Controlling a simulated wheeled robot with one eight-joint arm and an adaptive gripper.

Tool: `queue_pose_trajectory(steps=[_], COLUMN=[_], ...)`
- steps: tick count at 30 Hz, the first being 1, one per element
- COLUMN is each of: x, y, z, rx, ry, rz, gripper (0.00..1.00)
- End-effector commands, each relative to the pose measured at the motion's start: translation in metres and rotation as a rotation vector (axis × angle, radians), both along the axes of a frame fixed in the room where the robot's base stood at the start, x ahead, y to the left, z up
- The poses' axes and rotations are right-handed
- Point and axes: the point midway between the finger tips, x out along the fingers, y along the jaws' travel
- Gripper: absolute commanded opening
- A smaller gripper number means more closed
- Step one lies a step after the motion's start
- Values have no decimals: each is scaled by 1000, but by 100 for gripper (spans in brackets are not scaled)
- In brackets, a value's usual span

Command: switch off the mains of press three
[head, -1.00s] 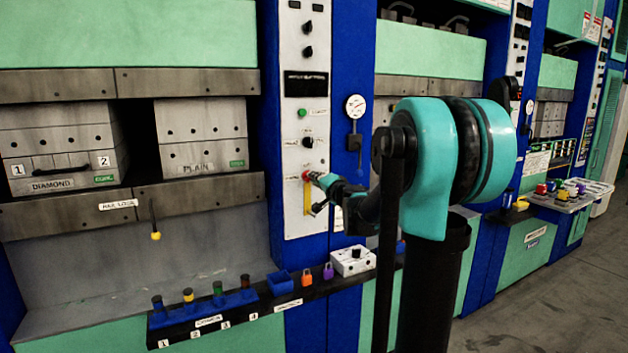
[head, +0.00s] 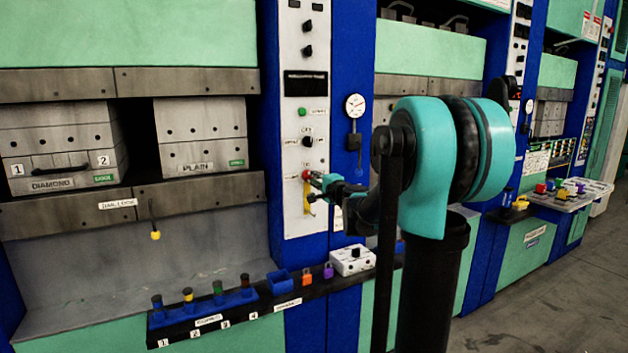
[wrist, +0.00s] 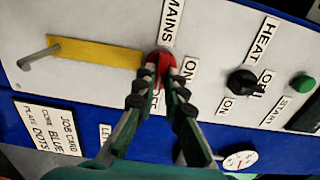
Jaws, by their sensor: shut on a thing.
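The red mains knob (wrist: 161,62) sits on the white control panel (wrist: 215,50) beside the label MAINS, with ON and OFF labels by it. My gripper (wrist: 161,72) is shut on this knob, one finger on each side. The fingers partly cover the OFF label and most of the knob, so I cannot tell which way it points. In the head view the red knob (head: 306,175) shows at the tip of my gripper (head: 314,180), low on the tall white panel of the near press.
A black HEAT knob (wrist: 241,81) and a green START button (wrist: 302,84) share the panel. A yellow strip with a metal handle (wrist: 95,53) lies beside the mains knob. Below, a ledge holds padlocks (head: 307,279) and a white box (head: 352,260). A gauge (head: 355,106) hangs right.

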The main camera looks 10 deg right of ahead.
Motion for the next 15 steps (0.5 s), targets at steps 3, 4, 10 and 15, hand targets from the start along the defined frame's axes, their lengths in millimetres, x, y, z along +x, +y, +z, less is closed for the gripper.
queue_pose_trajectory(steps=[3,4,10,15], x=[-1,-1,-1,0], y=[-1,-1,-1,0], z=[-1,-1,-1,-1], rx=[0,0,0,0], ry=[0,0,0,0], rz=[-1,-1,-1,-1], gripper=[0,0,16,31])
